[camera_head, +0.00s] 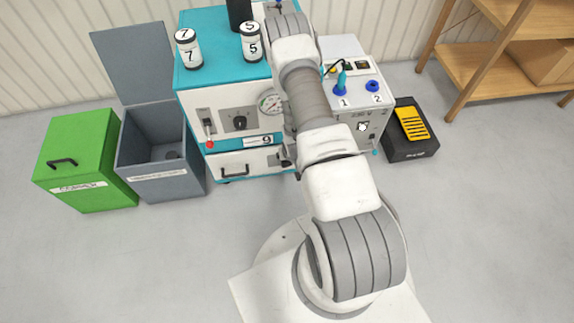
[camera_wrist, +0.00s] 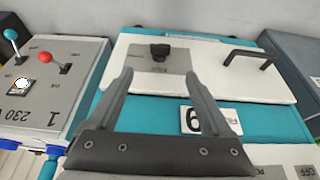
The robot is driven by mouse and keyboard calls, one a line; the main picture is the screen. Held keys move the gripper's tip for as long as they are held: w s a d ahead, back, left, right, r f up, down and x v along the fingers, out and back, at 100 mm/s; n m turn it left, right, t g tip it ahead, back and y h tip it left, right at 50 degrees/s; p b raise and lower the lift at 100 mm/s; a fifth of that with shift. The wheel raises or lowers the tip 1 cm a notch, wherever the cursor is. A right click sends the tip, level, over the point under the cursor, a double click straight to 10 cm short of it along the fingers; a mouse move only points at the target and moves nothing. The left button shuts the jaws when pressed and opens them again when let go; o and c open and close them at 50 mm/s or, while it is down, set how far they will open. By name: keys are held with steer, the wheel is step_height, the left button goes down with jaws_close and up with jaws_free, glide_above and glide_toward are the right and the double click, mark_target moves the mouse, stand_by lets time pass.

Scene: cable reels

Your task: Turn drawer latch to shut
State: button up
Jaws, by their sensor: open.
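The drawer latch (camera_wrist: 160,51) is a black knob on a grey plate, at the top middle of the wrist view. It sits on the white drawer front (camera_wrist: 215,62), which also shows in the head view (camera_head: 259,162). A black bar handle (camera_wrist: 248,58) is on the same front, also seen in the head view (camera_head: 234,174). My gripper (camera_wrist: 158,75) is open and empty. Its two fingers point toward the latch, which shows between and beyond their tips, apparently apart from them. In the head view my arm hides most of the latch area.
A label reading 9 (camera_wrist: 196,120) is beside one finger. A grey box marked 230 V (camera_wrist: 45,85) with red and teal levers stands at left in the wrist view. In the head view, a grey open bin (camera_head: 160,180) and green box (camera_head: 80,165) stand left; floor in front is clear.

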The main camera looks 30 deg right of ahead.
mark_target(287, 164)
steer(key=b+x, duration=0.4)
steer(key=x, duration=0.8)
jaws_close()
